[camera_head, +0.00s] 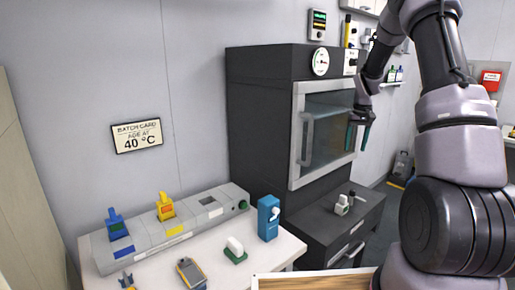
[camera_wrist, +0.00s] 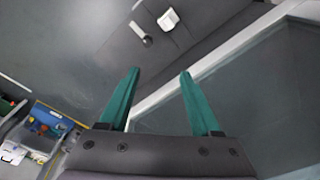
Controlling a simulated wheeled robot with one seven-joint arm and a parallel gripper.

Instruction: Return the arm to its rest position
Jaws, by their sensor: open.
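My gripper (camera_head: 359,136) is in front of the glass door of the dark oven in the head view, near the door's right side. Its two green fingers are spread apart with nothing between them, as the wrist view (camera_wrist: 152,98) also shows. My arm rises on the right of the head view and bends down to the gripper. The oven (camera_head: 258,120) has a light-framed glass door (camera_head: 327,125) with a vertical handle (camera_head: 307,140). I cannot tell whether the fingers touch the door.
A white table (camera_head: 215,262) at front left bears a grey station (camera_head: 170,230) with blue and yellow pieces, plus a blue device (camera_head: 268,217). A dark cabinet (camera_head: 325,228) below the oven holds a small white-topped item (camera_head: 342,205). A wall card (camera_head: 137,135) reads 40 °C.

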